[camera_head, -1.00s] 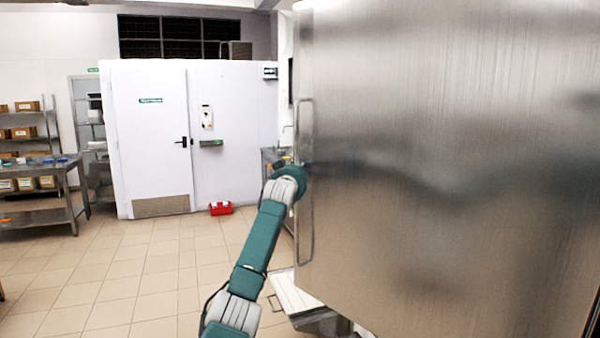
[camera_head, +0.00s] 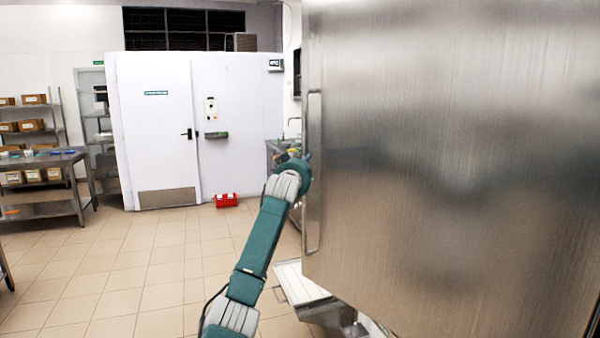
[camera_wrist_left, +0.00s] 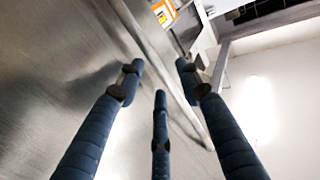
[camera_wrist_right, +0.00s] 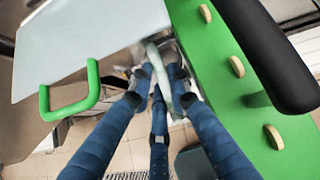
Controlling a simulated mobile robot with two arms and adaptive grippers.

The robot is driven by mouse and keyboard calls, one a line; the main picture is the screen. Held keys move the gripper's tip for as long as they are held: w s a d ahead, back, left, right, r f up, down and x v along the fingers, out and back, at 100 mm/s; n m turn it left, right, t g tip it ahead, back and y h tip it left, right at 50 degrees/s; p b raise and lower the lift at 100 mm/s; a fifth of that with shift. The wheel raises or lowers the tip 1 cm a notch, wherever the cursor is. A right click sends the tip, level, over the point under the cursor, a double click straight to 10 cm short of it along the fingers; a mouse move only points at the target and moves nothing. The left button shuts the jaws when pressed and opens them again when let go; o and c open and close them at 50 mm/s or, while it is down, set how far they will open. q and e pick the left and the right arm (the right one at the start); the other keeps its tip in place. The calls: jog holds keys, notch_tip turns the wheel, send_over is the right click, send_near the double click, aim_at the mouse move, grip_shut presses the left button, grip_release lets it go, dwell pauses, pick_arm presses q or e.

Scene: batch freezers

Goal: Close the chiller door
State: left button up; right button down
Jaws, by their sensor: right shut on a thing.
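The chiller door (camera_head: 450,170) is a large brushed-steel panel filling the right of the head view, standing open. Its long vertical handle (camera_head: 313,172) is near the door's left edge. My left arm reaches up to that edge; its gripper is hidden behind the door in the head view. In the left wrist view the left gripper (camera_wrist_left: 160,78) has its fingers spread apart close to a steel surface (camera_wrist_left: 50,60), with a metal bar (camera_wrist_left: 150,35) running between them. In the right wrist view my right gripper (camera_wrist_right: 160,78) is shut on a pale bar (camera_wrist_right: 158,58).
A white cold room (camera_head: 155,130) stands at the back, with a red box (camera_head: 226,200) on the floor before it. A steel table (camera_head: 40,160) and shelves are at left. The tiled floor between is clear. A green panel (camera_wrist_right: 205,60) is close to my right gripper.

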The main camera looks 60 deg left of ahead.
pick_arm(q)
jog(key=v, duration=0.9)
jog(key=shift+w, duration=0.15)
jog(key=shift+d, duration=0.1)
